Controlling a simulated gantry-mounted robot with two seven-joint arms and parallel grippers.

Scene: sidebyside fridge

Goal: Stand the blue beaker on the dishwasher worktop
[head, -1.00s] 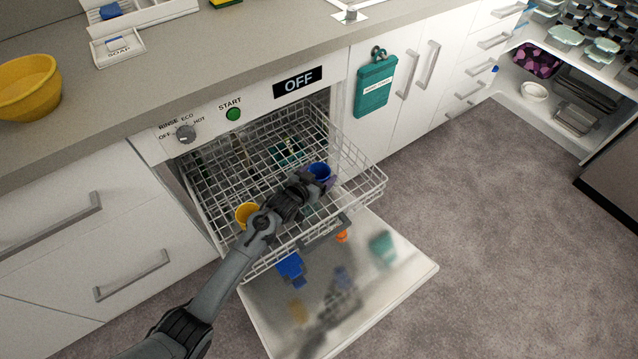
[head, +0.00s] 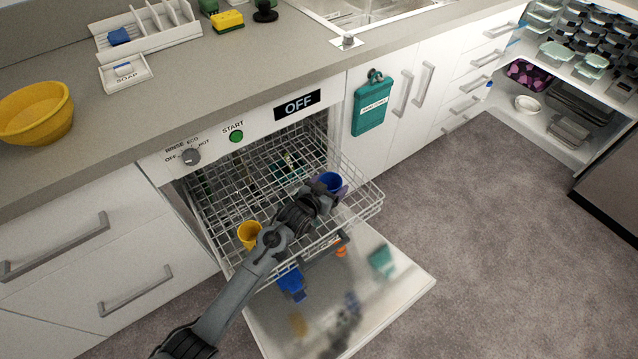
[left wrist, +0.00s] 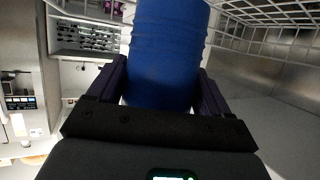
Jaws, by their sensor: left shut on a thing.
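The blue beaker (head: 331,181) is at the right part of the pulled-out upper dishwasher rack (head: 372,205) in the head view. My left gripper (head: 328,194) is shut on it. In the left wrist view the beaker (left wrist: 166,55) fills the space between the two fingers, its far end out of frame. Whether it touches the rack I cannot tell. The worktop (head: 215,85) runs above the dishwasher, behind and above the rack. My right gripper is not in view.
A yellow cup (head: 249,234) is in the rack, left of my arm. The dishwasher door (head: 400,290) is folded down. On the worktop are a yellow bowl (head: 35,115), a soap tray (head: 126,72), a white drying rack (head: 150,35) and a sponge (head: 229,21). Bare worktop lies between them.

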